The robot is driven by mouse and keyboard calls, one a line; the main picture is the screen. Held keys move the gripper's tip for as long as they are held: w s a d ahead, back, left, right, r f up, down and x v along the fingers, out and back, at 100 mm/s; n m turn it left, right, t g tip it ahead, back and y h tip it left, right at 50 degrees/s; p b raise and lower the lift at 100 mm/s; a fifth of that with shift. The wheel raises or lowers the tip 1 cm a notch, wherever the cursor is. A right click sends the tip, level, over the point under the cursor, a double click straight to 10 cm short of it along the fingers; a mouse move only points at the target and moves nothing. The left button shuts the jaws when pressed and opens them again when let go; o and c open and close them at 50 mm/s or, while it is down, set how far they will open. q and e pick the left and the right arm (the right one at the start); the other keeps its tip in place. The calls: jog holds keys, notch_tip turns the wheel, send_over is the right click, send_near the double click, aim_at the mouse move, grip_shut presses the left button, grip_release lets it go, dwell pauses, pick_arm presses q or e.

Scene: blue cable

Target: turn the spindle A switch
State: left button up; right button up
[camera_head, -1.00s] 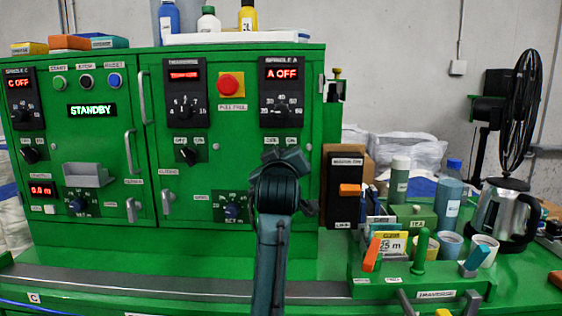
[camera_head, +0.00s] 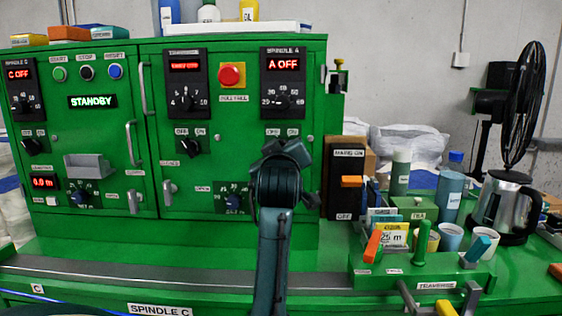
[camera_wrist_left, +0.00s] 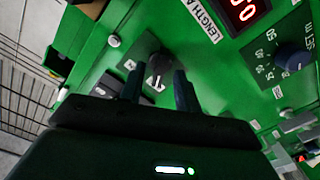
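My left gripper (camera_wrist_left: 157,83) is open, with one finger on each side of the knob. I cannot tell whether either finger touches it. In the head view my left arm comes up from below and hides the switch, under the OFF and ON labels. The spindle A display (camera_head: 284,65) above reads A OFF.
The Length A display (camera_wrist_left: 244,12) and a blue setting dial (camera_wrist_left: 293,58) sit close to the switch. Bottles, cups and a kettle (camera_head: 503,208) stand farther right.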

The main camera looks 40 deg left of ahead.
pick_arm(q)
jog(key=b+v, duration=0.1)
jog(key=v, duration=1.1)
pick_arm(e)
jog(key=shift+w+a+f, duration=0.1)
jog(key=shift+a+f, duration=0.05)
jog(key=shift+f, duration=0.1)
pick_arm(q)
jog(key=shift+d+f, duration=0.1)
jog(key=shift+d, duration=0.05)
